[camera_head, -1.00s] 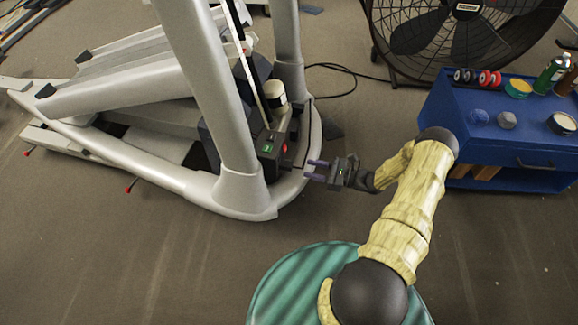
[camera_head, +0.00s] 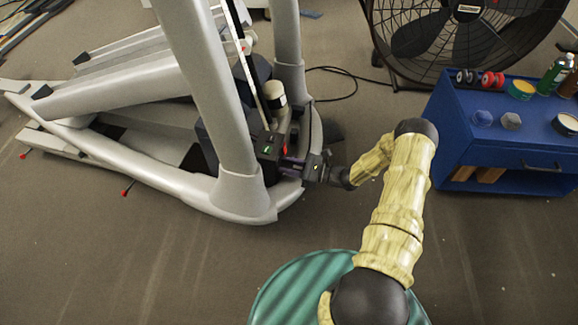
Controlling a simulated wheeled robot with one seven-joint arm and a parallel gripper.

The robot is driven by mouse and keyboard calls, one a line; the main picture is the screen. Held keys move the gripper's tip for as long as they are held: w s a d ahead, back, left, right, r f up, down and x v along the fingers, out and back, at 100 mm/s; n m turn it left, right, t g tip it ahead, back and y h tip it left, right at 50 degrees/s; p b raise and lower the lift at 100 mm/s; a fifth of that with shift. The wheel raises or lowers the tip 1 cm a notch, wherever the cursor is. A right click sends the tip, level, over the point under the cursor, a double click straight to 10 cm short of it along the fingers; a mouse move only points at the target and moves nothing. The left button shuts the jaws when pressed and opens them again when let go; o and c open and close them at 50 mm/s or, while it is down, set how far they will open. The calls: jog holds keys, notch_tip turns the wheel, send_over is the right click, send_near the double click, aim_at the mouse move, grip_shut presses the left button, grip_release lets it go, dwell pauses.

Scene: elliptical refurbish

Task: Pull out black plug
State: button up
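The black plug is too small and too covered by my gripper to make out. It would sit at the side of a dark power box (camera_head: 268,146) with a green light and a red switch, low on the elliptical machine (camera_head: 240,190). Whether the fingers are open or shut on something cannot be seen. A black cord (camera_head: 312,120) runs near the box, behind my gripper.
A blue tool cart (camera_head: 500,155) with dumbbells, jars and bottles stands at the right. A large black fan (camera_head: 440,40) stands at the back. The machine's grey upright posts rise left of and behind my gripper. The floor in front is clear.

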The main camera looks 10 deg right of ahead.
grip_shut()
jog(key=shift+p+v, duration=0.65)
jog(key=shift+v, duration=0.45)
jog(key=shift+s+d, duration=0.1)
jog(key=shift+d, duration=0.1)
jog(key=o, duration=0.6)
grip_release()
jog(key=p+v, duration=0.4)
jog(key=v, duration=1.3)
jog(key=shift+d+p, duration=0.15)
jog(key=shift+p, duration=0.25)
jog(key=shift+s+f, duration=0.1)
jog(key=shift+f, duration=0.05)
